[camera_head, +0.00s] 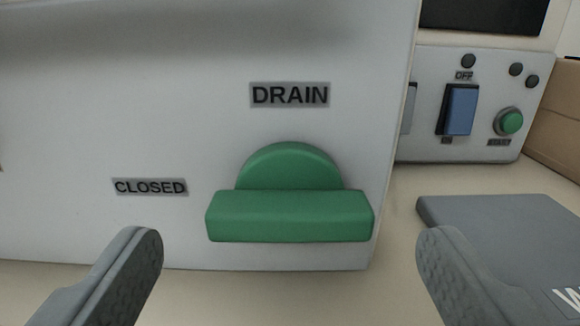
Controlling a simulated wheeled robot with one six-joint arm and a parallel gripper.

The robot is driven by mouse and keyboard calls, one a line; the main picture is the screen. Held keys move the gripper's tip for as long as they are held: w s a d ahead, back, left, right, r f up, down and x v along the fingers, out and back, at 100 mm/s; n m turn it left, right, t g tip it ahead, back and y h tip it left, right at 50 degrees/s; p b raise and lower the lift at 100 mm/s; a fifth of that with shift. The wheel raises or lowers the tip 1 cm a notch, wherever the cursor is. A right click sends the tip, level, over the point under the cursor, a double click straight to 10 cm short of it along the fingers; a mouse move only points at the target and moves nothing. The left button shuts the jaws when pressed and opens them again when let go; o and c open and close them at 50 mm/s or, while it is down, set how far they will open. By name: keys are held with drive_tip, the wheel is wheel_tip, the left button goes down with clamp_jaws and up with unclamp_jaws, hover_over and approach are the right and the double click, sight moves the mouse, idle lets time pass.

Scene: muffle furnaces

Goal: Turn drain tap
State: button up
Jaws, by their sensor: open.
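The drain tap (289,214) is a green handle with a horizontal bar in front of a round green hub, on a light grey panel (120,130). A DRAIN label (290,95) is above it and a CLOSED label (150,187) is to its left. The bar lies level, with its left end toward the CLOSED label. My gripper (290,245) is open and empty. Its two fingers show at the lower left and lower right, one on each side of the tap, apart from it in the picture.
To the right is a control panel (420,140) with a blue OFF/ON switch (459,110) and a green button (510,122). A dark grey flat object (500,225) lies on the pale surface behind my right finger. A brown box (560,110) stands at the right edge.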

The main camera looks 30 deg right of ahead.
sight(289, 227)
drive_tip(key=shift+x, duration=1.5)
drive_tip(key=c, duration=1)
